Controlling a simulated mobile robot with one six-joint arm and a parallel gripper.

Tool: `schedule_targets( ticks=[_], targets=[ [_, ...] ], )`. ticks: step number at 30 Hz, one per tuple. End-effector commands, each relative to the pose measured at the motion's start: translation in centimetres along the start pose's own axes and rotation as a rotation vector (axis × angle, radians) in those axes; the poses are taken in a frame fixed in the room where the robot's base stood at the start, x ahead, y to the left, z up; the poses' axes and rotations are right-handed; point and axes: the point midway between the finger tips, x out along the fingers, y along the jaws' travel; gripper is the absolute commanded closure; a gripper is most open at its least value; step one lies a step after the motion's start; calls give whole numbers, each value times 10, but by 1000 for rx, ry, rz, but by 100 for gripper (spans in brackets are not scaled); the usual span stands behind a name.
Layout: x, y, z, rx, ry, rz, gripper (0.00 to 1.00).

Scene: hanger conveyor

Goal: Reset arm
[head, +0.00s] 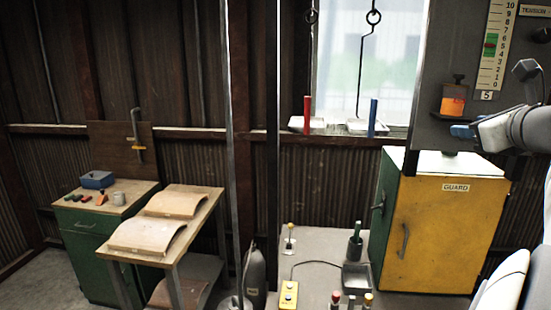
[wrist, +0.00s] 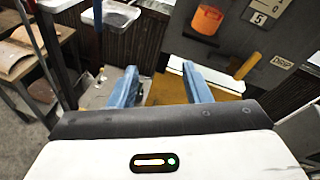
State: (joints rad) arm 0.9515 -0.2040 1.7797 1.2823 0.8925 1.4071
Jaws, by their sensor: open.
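My gripper (head: 466,131) is at the right of the head view, raised in front of the grey panel and above the yellow cabinet. In the wrist view my gripper (wrist: 161,82) shows two blue fingers spread apart with nothing between them. Part of my arm reaches in from the right edge of the head view. The gripper appears apart from the orange container (head: 453,101) on the panel, which lies just above and left of it in the head view.
A yellow cabinet (head: 445,225) marked GUARD stands below my gripper. A grey panel carries a scale (head: 493,45). Red (head: 307,115) and blue (head: 373,118) upright pieces stand by the window under hanging hooks. A low grey table (head: 320,250) and wooden benches (head: 210,205) lie left.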

Motion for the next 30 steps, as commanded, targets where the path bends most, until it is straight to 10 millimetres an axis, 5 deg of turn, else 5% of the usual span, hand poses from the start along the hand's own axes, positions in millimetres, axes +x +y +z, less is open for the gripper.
schedule_targets(
  ticks=[5, 9, 15, 18, 24, 30],
  targets=[
    [19, 76, -30, -271, 86, 161, 56],
    [24, 165, -71, -639, 146, 379, 56],
    [-2, 287, -149, -1308, 120, 768, 56],
    [-25, 332, -191, -1652, 43, 963, 56],
    [-67, 379, -257, -2226, -179, 1272, 56],
    [-84, 388, -286, -2490, -323, 1407, 56]
  ],
)
